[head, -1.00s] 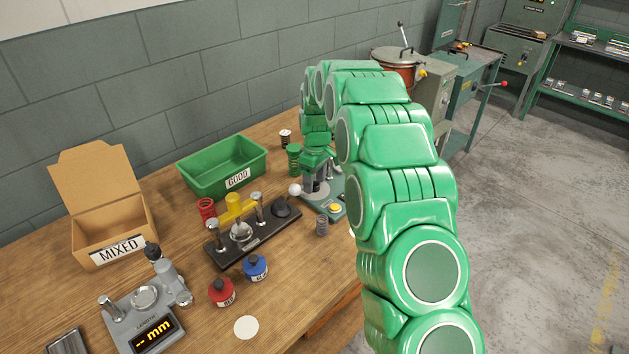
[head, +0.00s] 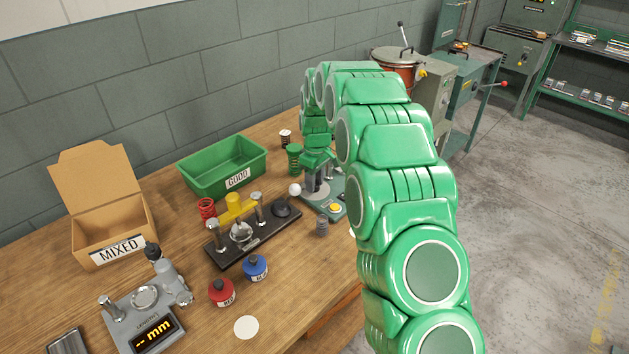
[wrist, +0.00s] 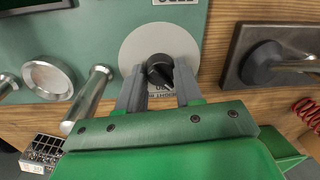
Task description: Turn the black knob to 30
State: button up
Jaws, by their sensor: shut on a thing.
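The black knob (wrist: 158,68) sits on a pale round dial plate (wrist: 132,52) on a green machine panel (wrist: 100,20) in the wrist view. My gripper (wrist: 159,76) is shut on the knob, with one grey finger on each side of it. The dial's markings are mostly hidden by the fingers, and I cannot read the setting. The knob itself is hidden there.
In the wrist view a metal post (wrist: 90,97) stands left of my fingers, and a dark fixture (wrist: 265,62) lies to the right. In the head view a green bin (head: 205,184), a spring (head: 322,228) and a black-based fixture (head: 262,240) are close by.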

jog(key=m, duration=0.8)
jog(key=shift+s, duration=0.1)
dwell(0.5)
jog(key=o, duration=1)
jog(key=shift+o, duration=0.2)
jog(key=shift+r, duration=0.1)
jog(key=r, duration=0.7)
jog(key=shift+d+r, duration=0.2)
jog(key=shift+d, duration=0.05)
jog(key=shift+r, duration=0.1)
